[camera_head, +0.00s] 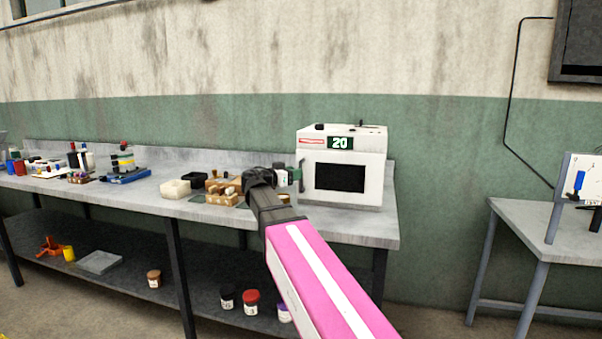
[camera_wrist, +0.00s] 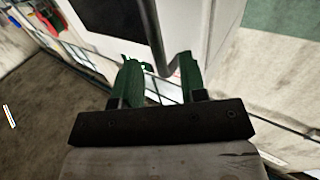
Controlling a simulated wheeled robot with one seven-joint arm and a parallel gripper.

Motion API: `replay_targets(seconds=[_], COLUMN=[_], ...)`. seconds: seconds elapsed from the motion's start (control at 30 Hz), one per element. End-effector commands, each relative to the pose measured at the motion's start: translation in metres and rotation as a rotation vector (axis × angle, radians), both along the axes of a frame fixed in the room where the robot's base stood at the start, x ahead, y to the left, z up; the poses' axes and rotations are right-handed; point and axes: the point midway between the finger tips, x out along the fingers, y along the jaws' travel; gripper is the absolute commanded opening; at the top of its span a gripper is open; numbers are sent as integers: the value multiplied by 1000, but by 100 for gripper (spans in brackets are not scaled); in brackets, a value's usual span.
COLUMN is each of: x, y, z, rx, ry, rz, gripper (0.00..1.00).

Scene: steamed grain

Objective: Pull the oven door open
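The white oven (camera_head: 375,190) stands on the right end of the workbench, its front with a dark window facing me. Its door looks shut. In the wrist view the oven's white front (camera_wrist: 205,25) fills the top. A dark grey bar handle (camera_wrist: 152,35) runs down from the top edge and ends near my gripper (camera_wrist: 160,78). The two green fingers are apart, with the handle's lower end in the gap between or just beyond them. I cannot tell if they touch it. In the head view my gripper (camera_head: 287,177) is at the oven's left front edge.
The grey workbench (camera_head: 150,205) holds a wooden tray of small items (camera_head: 222,197) and a white box (camera_head: 175,188) left of my gripper. Jars (camera_head: 251,300) stand on the lower shelf. Another table (camera_head: 540,225) is at right, with free floor between.

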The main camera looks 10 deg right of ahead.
Motion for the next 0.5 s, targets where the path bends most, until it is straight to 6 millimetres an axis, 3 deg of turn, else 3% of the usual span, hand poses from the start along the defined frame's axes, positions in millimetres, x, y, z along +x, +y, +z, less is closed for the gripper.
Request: replay_targets(seconds=[0.2, 0.5], x=[13, 16], y=[-25, -33], z=[0, 0], rx=[0, 0], ry=[0, 0], rz=[0, 0], gripper=[39, 39])
